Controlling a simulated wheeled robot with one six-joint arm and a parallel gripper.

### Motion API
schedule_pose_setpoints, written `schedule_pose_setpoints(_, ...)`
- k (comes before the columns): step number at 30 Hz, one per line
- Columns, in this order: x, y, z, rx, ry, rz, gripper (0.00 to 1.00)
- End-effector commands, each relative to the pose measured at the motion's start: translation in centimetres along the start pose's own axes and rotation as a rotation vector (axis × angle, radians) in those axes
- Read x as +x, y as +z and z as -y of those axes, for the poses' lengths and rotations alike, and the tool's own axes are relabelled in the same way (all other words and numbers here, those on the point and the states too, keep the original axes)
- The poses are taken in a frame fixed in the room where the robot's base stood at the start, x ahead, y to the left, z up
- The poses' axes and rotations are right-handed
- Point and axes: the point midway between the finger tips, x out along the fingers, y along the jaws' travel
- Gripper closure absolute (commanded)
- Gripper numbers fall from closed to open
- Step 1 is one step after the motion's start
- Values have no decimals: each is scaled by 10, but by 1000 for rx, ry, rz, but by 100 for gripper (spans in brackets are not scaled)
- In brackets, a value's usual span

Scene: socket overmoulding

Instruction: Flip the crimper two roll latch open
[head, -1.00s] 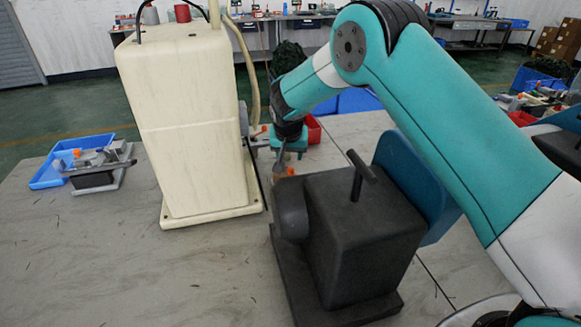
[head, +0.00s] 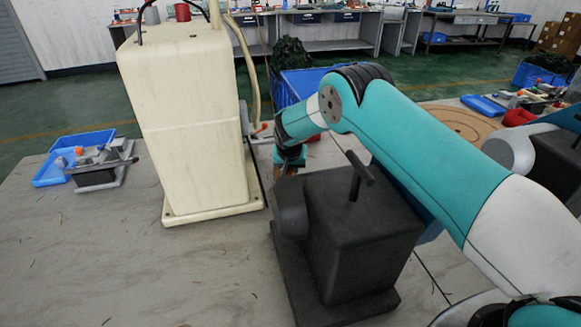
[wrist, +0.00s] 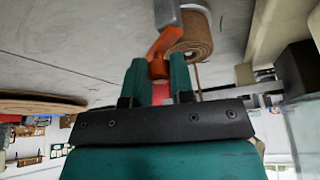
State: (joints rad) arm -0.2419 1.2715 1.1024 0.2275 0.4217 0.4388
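My gripper (wrist: 158,80) points up in the wrist view, with its two teal fingers a short gap apart. An orange lever piece (wrist: 160,48) joined to a grey bar (wrist: 167,13) reaches down to the fingertips, and orange shows in the gap. It looks like the roll latch. Whether both fingers press on it I cannot tell. A brown roll (wrist: 197,38) lies just right of the lever. In the head view my gripper (head: 286,170) is low between the cream machine (head: 185,120) and the dark grey machine (head: 360,235), its tips largely hidden by the dark one.
The dark machine's black T-handle (head: 357,175) stands close to my arm. The cream machine's side carries a red-tipped lever (head: 263,127). A blue tray (head: 60,165) and a small fixture (head: 97,172) stand at left. The front left of the table is clear.

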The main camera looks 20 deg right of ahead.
Motion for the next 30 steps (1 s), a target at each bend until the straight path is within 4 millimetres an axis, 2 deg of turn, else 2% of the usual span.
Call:
schedule_pose_setpoints(1, 0, 0, 0, 0, 0, 0, 89)
schedule_pose_setpoints(3, 0, 0, 0, 0, 0, 0, 100)
schedule_pose_setpoints(14, 2, 2, 0, 56, 23, 0, 100)
schedule_pose_setpoints(30, 0, 8, -4, 380, 156, -1, 100)
